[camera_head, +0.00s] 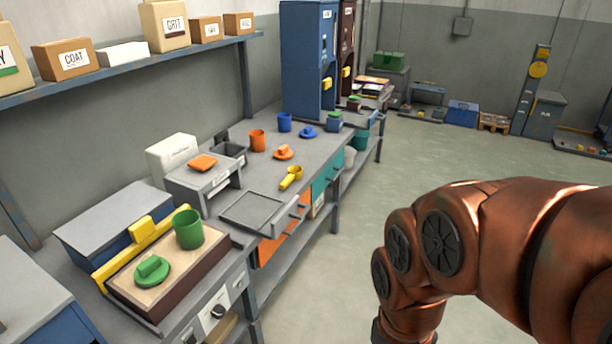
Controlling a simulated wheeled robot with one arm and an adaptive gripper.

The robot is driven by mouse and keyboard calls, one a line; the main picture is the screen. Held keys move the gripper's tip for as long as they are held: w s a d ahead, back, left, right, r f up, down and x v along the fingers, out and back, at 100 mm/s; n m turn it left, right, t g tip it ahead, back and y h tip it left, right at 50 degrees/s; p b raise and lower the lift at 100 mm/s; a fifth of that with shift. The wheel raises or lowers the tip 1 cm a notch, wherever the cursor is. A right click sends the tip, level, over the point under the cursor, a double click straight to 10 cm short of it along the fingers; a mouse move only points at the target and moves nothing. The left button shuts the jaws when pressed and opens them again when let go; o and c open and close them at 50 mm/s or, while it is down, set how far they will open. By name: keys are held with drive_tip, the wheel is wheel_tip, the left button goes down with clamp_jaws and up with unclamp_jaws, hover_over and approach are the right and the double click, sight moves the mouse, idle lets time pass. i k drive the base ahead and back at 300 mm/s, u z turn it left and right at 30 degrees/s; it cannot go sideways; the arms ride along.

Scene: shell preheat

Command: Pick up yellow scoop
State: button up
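The yellow scoop (291,177) lies on the grey workbench (330,157), near its front edge. It has a round cup at the upper right and a handle pointing to the lower left. My copper-coloured arm fills the lower right of the head view, apart from the scoop and over the floor side. My gripper is out of view below the frame.
Near the scoop are an orange lid (284,153), an orange cup (257,140), a blue lid (307,132) and a square tray (251,209). A green cup (188,230) stands at the front left. Open floor (440,155) lies right of the bench.

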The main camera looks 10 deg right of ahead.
sight(295, 171)
drive_tip(key=u, duration=0.25)
drive_tip(key=k, duration=0.15)
drive_tip(key=u, duration=4.55)
drive_tip(key=k, duration=1.35)
